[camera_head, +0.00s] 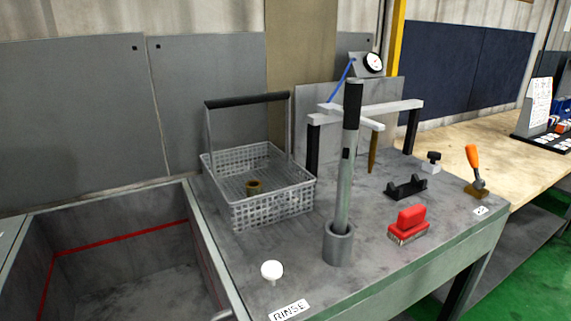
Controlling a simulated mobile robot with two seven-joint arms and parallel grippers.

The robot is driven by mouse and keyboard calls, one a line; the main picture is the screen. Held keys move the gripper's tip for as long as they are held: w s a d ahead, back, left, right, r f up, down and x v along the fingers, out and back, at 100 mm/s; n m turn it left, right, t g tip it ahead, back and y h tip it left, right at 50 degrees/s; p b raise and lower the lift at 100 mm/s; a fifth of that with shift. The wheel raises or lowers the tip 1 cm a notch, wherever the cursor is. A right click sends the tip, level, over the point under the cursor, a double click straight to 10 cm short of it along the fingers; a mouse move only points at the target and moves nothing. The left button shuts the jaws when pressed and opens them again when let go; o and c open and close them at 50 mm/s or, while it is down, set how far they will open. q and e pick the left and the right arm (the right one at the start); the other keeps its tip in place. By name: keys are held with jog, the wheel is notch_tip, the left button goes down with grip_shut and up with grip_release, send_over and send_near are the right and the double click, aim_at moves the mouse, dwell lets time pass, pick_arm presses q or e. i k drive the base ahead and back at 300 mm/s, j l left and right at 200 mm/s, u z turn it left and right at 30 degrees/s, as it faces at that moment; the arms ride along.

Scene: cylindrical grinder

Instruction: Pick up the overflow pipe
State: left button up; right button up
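The overflow pipe, seemingly the tall grey tube (344,190) with a black upper end, stands nearly upright, leaning slightly. Its lower end sits inside a short grey round holder (338,246) near the front of the grey bench. Its black top reaches above the white crossbar of the frame behind it. The bottom of the tube inside the holder is hidden. Neither of my grippers is in view.
Left of the tube are a wire basket (272,208) with a raised handle, a white knob (271,270) and a sink (120,187) with a red line. Right are a red-handled brush (409,226), a black cradle (405,188) and an orange-handled tool (475,168).

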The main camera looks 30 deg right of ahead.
aim_at(354, 90)
jog(key=k+z, duration=0.2)
jog(key=z, duration=0.2)
jog(key=k+z, duration=0.25)
jog(key=z, duration=0.15)
jog(key=i+l+z, duration=0.2)
jog(key=i, duration=0.2)
jog(key=k, duration=0.35)
jog(key=i+l+u, duration=0.1)
jog(key=l, duration=0.15)
jog(key=i+l+u, duration=0.1)
jog(key=l, duration=0.2)
jog(key=i+l+u, duration=0.1)
jog(key=l, duration=0.25)
jog(key=i+l, duration=0.15)
jog(key=l, duration=0.15)
jog(key=i+l+u, duration=0.15)
jog(key=l, duration=0.2)
